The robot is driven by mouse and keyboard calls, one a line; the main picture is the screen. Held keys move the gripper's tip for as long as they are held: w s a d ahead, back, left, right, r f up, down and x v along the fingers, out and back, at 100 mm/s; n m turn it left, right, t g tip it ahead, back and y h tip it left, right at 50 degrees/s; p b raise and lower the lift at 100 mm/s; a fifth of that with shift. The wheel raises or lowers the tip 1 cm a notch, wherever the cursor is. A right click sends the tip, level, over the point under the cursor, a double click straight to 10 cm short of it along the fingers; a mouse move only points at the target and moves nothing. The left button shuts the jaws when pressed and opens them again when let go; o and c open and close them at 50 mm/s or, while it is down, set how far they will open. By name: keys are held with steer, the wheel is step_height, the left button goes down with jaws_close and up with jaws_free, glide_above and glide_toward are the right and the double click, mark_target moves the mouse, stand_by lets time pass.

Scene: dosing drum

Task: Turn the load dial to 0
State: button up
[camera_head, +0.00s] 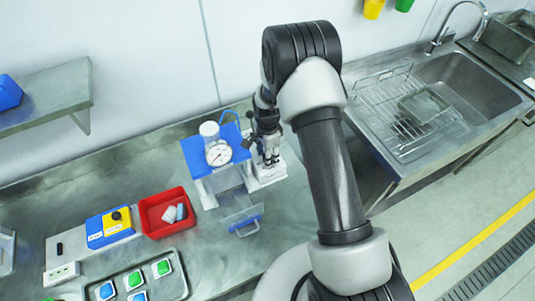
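A round white dial with a dark pointer (218,153) sits on the front of a blue-topped machine (197,158). Its markings are too small to read, and I cannot tell from any label whether it is the load dial. A black knob (116,215) sits on a yellow and blue box farther left. My gripper (270,160) points down just right of the machine, over a white block (268,175). It is apart from the white dial in the picture. The fingers are small and dark, so I cannot tell how far apart they are or whether they touch the block.
A clear drawer-like part with a blue handle (248,226) sticks out below the machine. A red bin (150,224) with small items and a metal tray (172,286) with coloured pieces lie left. A wire rack (400,105) and sink (465,85) are right.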

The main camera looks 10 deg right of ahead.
steer(key=c, duration=0.7)
steer(key=shift+c, duration=0.2)
steer(key=shift+n, duration=0.4)
steer(key=n+b, duration=0.2)
steer(key=n, duration=0.3)
steer(key=shift+n+b, duration=0.3)
steer(key=shift+b, duration=0.05)
steer(key=n+b, duration=0.1)
steer(key=n, duration=0.5)
steer(key=shift+b, duration=0.4)
steer(key=n+b, duration=0.1)
steer(key=n, duration=0.6)
steer(key=shift+n, duration=0.3)
steer(key=n, duration=0.3)
steer(key=shift+b, duration=0.35)
steer(key=shift+n, duration=1.9)
